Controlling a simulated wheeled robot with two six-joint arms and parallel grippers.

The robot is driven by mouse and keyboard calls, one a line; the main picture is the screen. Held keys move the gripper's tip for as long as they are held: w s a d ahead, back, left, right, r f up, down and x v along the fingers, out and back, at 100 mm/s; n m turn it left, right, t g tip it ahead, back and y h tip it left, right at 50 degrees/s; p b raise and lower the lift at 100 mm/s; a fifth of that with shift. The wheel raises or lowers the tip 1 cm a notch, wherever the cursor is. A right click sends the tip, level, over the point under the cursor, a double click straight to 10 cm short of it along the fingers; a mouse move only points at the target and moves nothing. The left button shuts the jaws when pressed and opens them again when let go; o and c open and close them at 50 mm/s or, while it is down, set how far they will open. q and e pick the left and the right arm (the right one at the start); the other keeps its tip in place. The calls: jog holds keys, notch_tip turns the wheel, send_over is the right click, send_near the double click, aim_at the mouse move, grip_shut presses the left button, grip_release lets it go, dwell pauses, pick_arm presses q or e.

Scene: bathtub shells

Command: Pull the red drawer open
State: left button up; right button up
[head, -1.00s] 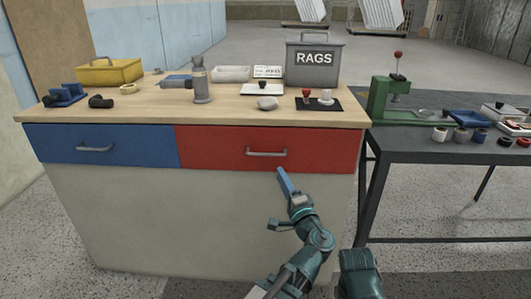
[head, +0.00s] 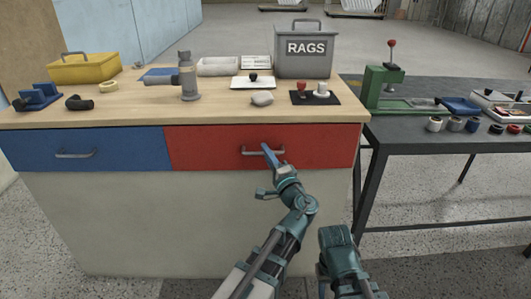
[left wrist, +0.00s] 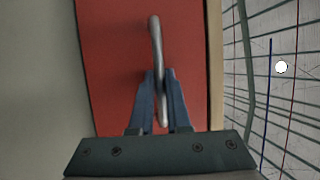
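The red drawer (head: 310,146) is in the right half of the cabinet front, and its face looks flush with the cabinet. Its grey bar handle (head: 248,152) is at the middle of the face. My left gripper (head: 268,152) is at this handle. In the left wrist view the red drawer face (left wrist: 110,60) fills the middle, and the handle (left wrist: 156,40) runs upright between the two blue fingers of my left gripper (left wrist: 160,78). The fingers are close together on either side of the bar and look shut on it.
A blue drawer (head: 110,150) sits to the left of the red one. The wooden top (head: 130,112) holds tools, a yellow box (head: 85,68) and a grey rags bin (head: 306,60). A dark table (head: 420,135) stands close on the right. The floor before the cabinet is clear.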

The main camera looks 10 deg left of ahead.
pick_arm(q)
grip_shut()
jog(key=shift+s, duration=0.15)
dwell(1.2)
